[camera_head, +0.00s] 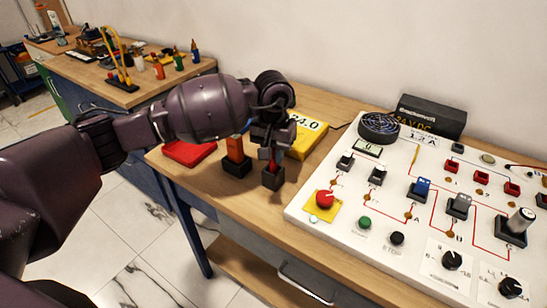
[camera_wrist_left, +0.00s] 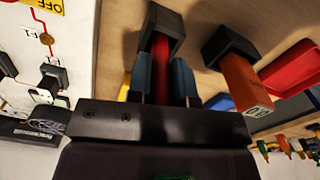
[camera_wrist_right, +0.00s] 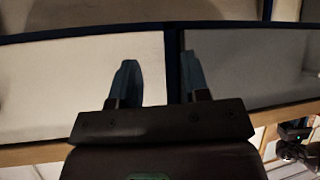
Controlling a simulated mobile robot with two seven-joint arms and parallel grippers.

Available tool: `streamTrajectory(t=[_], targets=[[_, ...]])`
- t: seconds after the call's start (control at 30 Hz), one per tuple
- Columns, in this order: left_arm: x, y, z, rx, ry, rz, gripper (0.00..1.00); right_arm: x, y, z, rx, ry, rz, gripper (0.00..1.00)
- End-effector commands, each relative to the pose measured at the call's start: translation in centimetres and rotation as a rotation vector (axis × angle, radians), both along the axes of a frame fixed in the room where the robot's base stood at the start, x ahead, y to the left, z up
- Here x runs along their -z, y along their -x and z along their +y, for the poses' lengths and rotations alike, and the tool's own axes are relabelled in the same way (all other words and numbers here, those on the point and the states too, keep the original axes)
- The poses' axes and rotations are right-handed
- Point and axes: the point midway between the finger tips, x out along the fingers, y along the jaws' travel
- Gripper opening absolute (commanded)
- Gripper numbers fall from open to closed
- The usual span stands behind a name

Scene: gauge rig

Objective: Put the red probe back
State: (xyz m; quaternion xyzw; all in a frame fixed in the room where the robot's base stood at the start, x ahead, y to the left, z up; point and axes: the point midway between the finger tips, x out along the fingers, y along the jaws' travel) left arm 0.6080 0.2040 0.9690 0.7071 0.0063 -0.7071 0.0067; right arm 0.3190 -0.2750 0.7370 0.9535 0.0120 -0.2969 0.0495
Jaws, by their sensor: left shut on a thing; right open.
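The red probe (camera_wrist_left: 161,68) is between the two blue fingers of my left gripper (camera_wrist_left: 161,82) in the left wrist view. Its far end is at a square black holder (camera_wrist_left: 160,26) and appears to be in its opening. In the head view my left gripper (camera_head: 268,148) is right above this holder (camera_head: 272,179), which stands on the wooden bench, and hides most of the probe. My right gripper (camera_wrist_right: 160,78) shows only in the right wrist view. It is open, with nothing between its fingers.
An orange probe (camera_head: 235,148) stands in another black holder (camera_head: 237,168) just left of the left gripper. A red object (camera_head: 186,153) and a yellow meter (camera_head: 306,138) lie close by. A white panel (camera_head: 380,218) with knobs and switches fills the bench's right side.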

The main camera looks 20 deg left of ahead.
Motion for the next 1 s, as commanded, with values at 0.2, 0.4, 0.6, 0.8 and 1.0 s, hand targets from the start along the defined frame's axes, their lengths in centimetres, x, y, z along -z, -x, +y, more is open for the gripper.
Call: streamTrajectory(t=[0.2, 0.4, 0.6, 0.8, 1.0], targets=[[1.6, 0.0, 0.0, 0.0, -0.001, 0.0, 0.0, 0.1, 0.0, 0.0, 0.0, 0.0, 0.002, 0.43], [1.7, 0.0, 0.0, 0.0, -0.001, 0.0, 0.0, 0.2, 0.0, 0.1, 0.001, -0.001, 0.003, 0.43], [1.9, 0.0, 0.0, 0.0, -0.001, 0.0, 0.31, 0.4, 0.0, 0.2, 0.004, -0.006, 0.005, 0.43], [1.9, 0.0, 0.0, 0.0, -0.001, 0.0, 0.46, 0.2, -0.2, 0.3, 0.004, -0.007, -0.001, 0.43], [1.7, 0.0, 0.0, 0.0, -0.001, -0.001, 0.46, 0.0, -0.2, 0.3, 0.004, -0.007, -0.003, 0.43]])
